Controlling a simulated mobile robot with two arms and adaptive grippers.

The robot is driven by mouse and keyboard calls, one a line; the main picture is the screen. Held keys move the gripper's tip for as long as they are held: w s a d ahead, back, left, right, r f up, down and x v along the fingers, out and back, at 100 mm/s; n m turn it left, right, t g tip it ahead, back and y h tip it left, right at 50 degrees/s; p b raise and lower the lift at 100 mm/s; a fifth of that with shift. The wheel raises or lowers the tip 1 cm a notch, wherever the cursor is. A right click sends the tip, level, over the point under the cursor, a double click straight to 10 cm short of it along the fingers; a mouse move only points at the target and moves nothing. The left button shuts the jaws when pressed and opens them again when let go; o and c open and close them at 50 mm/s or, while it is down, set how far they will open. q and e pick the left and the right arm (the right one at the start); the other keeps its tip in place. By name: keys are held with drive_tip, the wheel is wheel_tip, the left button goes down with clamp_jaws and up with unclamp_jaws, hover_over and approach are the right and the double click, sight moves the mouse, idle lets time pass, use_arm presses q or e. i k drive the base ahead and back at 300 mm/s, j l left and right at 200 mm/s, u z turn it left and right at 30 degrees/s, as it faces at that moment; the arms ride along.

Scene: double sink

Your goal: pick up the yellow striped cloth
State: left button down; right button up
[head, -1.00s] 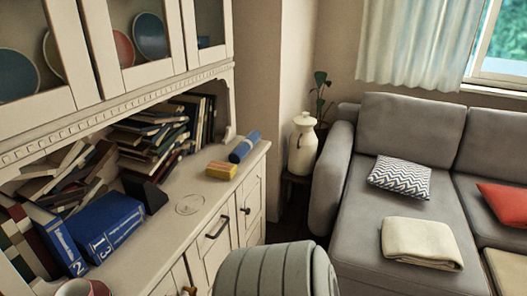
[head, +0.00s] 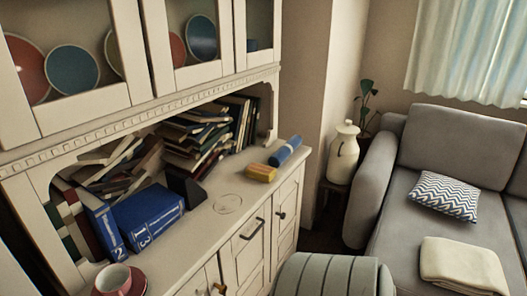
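A small folded yellow cloth (head: 259,173) with an orange-brown side lies on the white cabinet's counter, towards its right end. It looks like the yellow striped cloth, but its stripes are too small to make out. A blue rolled cloth (head: 285,152) lies just behind it to the right. Neither of my grippers shows in the head view.
A grey ribbed seat (head: 333,277) stands in front. A cream vase (head: 344,155) and grey sofa (head: 445,150) are right.

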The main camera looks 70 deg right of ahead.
sight(257, 171)
drive_tip(key=z, duration=2.2)
